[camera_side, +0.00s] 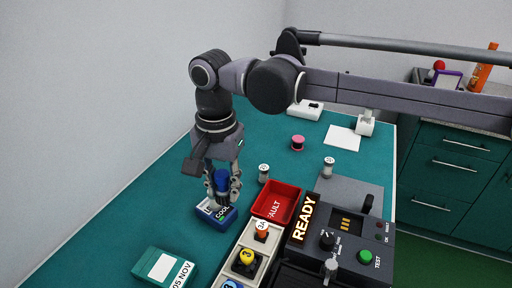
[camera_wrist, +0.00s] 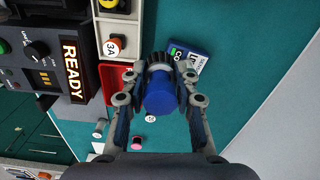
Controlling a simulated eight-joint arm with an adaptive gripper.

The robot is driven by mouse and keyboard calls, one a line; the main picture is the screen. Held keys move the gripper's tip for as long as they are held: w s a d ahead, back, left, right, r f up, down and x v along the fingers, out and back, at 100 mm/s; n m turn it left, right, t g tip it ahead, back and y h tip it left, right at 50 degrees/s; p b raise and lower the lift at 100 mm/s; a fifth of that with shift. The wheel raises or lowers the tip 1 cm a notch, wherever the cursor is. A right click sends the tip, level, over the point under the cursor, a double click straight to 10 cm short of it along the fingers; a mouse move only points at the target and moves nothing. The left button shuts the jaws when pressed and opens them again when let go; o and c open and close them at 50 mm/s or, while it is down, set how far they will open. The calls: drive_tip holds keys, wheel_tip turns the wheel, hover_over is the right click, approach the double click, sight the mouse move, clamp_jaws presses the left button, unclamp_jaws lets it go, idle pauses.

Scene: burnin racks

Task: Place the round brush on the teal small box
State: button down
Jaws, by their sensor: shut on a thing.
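The round brush (camera_side: 222,181) has a blue round body, and a dark ribbed end shows in the wrist view (camera_wrist: 160,92). My gripper (camera_side: 222,192) is shut on it, with a finger on each side of the blue body in the wrist view (camera_wrist: 159,85). In the side view the brush is at or just above a blue box marked COOL (camera_side: 217,218); I cannot tell whether they touch. The teal small box (camera_side: 158,276), with a white label and "05 NOV", lies on the table at the lower left, apart from my gripper. The wrist view does not show it.
A red FAULT bin (camera_side: 291,192) and a tray of numbered pieces (camera_side: 238,268) stand right of the gripper. The READY console (camera_side: 345,262) is beyond them. Small spools (camera_side: 264,170) stand behind. Bare teal table lies between the COOL box and the teal box.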

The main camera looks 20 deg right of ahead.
drive_tip(key=s+a, duration=0.2)
drive_tip(key=a, duration=0.1)
hover_over(175, 274)
drive_tip(key=shift+n, duration=0.3)
wheel_tip(175, 274, down, 7)
drive_tip(key=shift+w+d+r, duration=0.1)
drive_tip(key=shift+r, duration=0.05)
drive_tip(key=shift+f, duration=2.05)
drive_tip(key=c, duration=1)
unclamp_jaws()
drive_tip(key=shift+f, duration=0.15)
